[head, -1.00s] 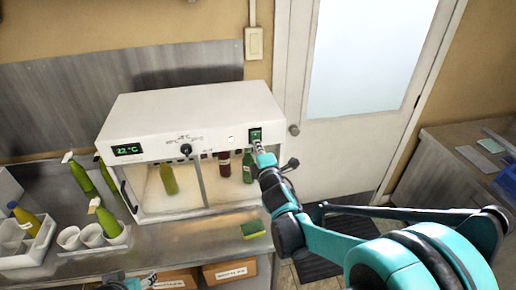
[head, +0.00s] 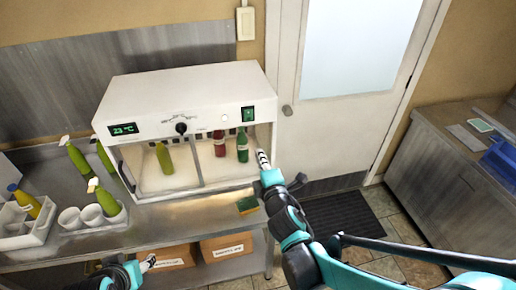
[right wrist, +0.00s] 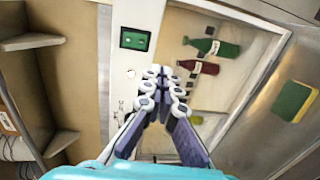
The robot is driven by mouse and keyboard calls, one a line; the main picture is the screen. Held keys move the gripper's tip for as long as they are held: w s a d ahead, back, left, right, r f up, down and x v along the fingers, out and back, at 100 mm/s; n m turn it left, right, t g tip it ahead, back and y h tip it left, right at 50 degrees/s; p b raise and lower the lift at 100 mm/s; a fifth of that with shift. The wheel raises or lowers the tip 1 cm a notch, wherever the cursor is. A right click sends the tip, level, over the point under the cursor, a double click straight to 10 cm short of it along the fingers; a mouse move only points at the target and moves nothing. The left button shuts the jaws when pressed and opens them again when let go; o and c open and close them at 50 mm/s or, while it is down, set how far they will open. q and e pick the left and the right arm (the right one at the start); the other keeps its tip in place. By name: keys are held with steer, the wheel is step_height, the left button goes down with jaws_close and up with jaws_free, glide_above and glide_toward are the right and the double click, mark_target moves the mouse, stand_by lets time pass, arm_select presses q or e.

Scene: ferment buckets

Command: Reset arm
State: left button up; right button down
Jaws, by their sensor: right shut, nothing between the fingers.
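My right gripper (head: 262,157) is shut and empty. In the head view it is near the right front corner of the white incubator cabinet (head: 190,90), below the green switch (head: 248,114). In the right wrist view its closed fingers (right wrist: 163,75) point toward the cabinet front, with the green switch (right wrist: 135,39) to their upper left. I cannot tell the exact gap to the cabinet. My left gripper (head: 148,263) is at the bottom left, by the counter's front edge; its fingers are too small to judge.
Yellow-green (head: 164,158), red (head: 219,143) and green (head: 242,140) bottles stand inside the cabinet. A sponge (head: 247,205) lies near the counter edge. Boxes (head: 227,246) sit below.

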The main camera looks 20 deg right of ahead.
steer(key=shift+w+f, duration=0.1)
stand_by(0.3)
steer(key=s+a+f+m+g+y+b, duration=0.2)
steer(key=s+f+m+g+b, duration=0.7)
steer(key=s+f+m, duration=0.7)
step_height(320, 180, down, 3)
steer(key=shift+s+a+r+m+b, duration=0.1)
steer(key=shift+s+a+m+b, duration=0.35)
steer(key=shift+b, duration=0.75)
steer(key=shift+s, duration=0.1)
